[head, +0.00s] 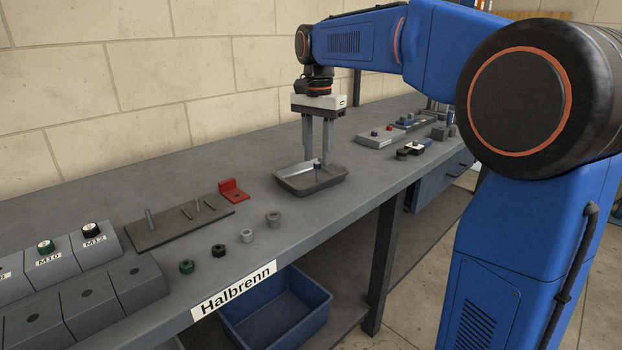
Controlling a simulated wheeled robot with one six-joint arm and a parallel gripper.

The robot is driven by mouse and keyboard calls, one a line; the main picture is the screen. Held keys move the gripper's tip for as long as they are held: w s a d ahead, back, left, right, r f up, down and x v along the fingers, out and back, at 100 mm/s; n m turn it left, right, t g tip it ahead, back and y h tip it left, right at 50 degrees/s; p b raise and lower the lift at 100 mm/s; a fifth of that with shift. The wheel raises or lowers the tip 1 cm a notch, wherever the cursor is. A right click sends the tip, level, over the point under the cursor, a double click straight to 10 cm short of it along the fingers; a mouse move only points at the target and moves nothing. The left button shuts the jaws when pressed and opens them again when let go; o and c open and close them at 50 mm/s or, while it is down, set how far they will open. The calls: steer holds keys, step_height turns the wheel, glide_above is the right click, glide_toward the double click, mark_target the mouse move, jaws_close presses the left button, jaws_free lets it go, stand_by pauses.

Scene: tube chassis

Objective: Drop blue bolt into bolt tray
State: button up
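My gripper (317,165) points straight down over the bolt tray (291,186), a shallow grey metal tray on the bench. Its two long grey fingers stand a little apart, with their tips low at the tray. The blue bolt (317,162) is small, with a dark blue head, and shows upright between the fingertips. It fills the narrow gap and looks gripped. The fingers partly hide it, and I cannot tell whether its lower end touches the tray floor.
A red bracket (233,190) and a grey plate with pins (180,221) lie left of the tray. Several nuts (247,236) line the bench's front edge. Labelled blocks (90,243) stand at far left. Plates with small parts (381,137) lie beyond the tray. A blue bin (275,309) sits below.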

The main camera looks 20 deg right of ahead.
step_height(320, 180, up, 16)
stand_by(0.5)
steer(key=s+d+f+n+t, duration=0.2)
steer(key=s+f+n, duration=0.3)
steer(key=s+f, duration=1.1)
steer(key=s+d+f+n+t, duration=0.2)
steer(key=s+f+n, duration=0.3)
steer(key=s+f, duration=1.1)
step_height(320, 180, down, 2)
steer(key=shift+d+f+t, duration=0.25)
steer(key=shift+d+t, duration=0.15)
steer(key=shift+d, duration=0.35)
